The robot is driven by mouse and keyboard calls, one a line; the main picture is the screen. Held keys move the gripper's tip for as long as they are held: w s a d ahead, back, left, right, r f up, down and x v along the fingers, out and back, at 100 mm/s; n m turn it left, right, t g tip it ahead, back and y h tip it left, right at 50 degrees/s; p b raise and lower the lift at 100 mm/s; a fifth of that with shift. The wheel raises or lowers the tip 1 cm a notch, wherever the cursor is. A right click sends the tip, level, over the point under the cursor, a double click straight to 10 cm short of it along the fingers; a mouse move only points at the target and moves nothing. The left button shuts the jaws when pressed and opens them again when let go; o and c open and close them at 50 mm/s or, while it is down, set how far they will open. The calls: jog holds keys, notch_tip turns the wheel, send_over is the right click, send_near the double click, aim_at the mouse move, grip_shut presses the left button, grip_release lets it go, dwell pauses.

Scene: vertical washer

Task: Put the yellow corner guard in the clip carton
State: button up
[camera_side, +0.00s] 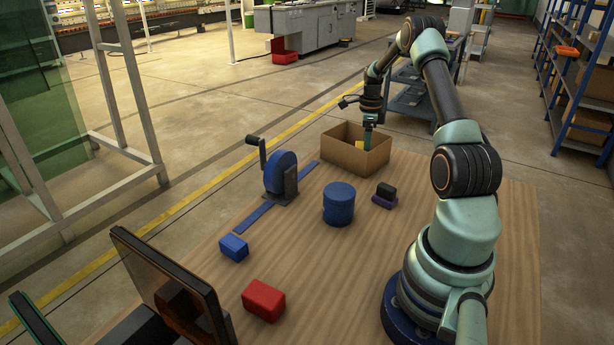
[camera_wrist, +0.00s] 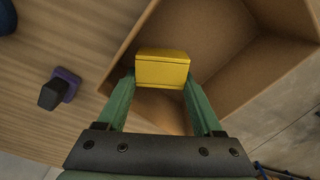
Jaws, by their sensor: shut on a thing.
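The yellow corner guard (camera_wrist: 162,70) is a small yellow block held between the two green fingers of my gripper (camera_wrist: 160,88) in the wrist view. In the side view a bit of the yellow guard (camera_side: 360,145) shows at my gripper (camera_side: 368,139). The clip carton (camera_side: 345,158) is an open brown cardboard box at the far end of the table. My gripper points down into the carton's opening, shut on the guard. In the wrist view the carton's walls (camera_wrist: 190,28) surround the guard. I cannot tell whether the guard touches the carton floor.
A blue cylinder (camera_side: 339,204), a black block on a purple base (camera_side: 385,194), and a blue crank reel (camera_side: 281,172) stand near the carton. A blue block (camera_side: 233,247), a red block (camera_side: 263,299) and a dark screen (camera_side: 170,290) are at the front left. The table's right side has free room.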

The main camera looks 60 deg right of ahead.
jog(key=shift+f, duration=1.7)
jog(key=shift+f, duration=0.1)
jog(key=o, duration=1)
